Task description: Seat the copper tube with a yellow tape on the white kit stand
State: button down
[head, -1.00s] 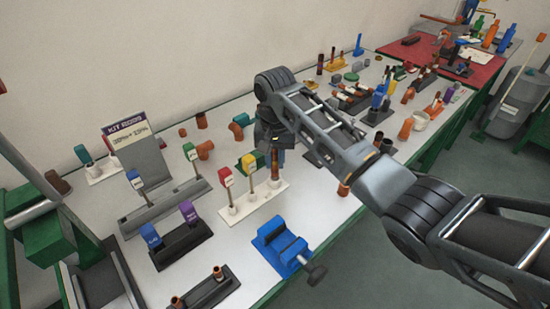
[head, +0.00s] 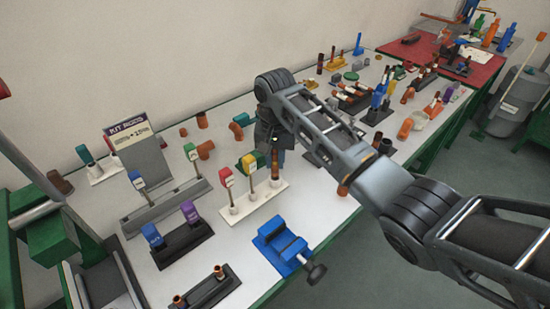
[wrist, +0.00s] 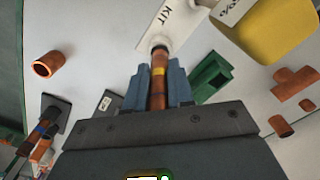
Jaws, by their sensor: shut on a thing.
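The copper tube (wrist: 158,92) with a band of yellow tape (wrist: 159,72) stands between my gripper's blue-grey fingers (wrist: 159,88) in the wrist view. My gripper is shut on it. In the head view, the tube (head: 275,165) is upright at the right end of the white kit stand (head: 245,209). The stand also shows in the wrist view (wrist: 177,22), with "KIT" lettering. The tube's far end meets a pale round socket there; I cannot tell how deep it sits. Red and yellow labelled tags stand on the same stand.
A blue vise (head: 280,243) stands in front of the stand. A green block (wrist: 211,74) lies near my fingers in the wrist view. Copper fittings (head: 206,150) lie behind the stand. A black rack with blue and purple tags (head: 180,243) is at the left.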

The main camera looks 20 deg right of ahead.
aim_at(275, 169)
jog(key=shift+f+b, duration=0.7)
jog(key=shift+f, duration=1.4)
dwell(0.3)
jog(key=c, duration=0.9)
grip_release()
jog(key=shift+r, duration=0.1)
notch_tip(275, 169, up, 8)
jog(key=shift+f+b, duration=0.15)
jog(key=shift+b, duration=0.2)
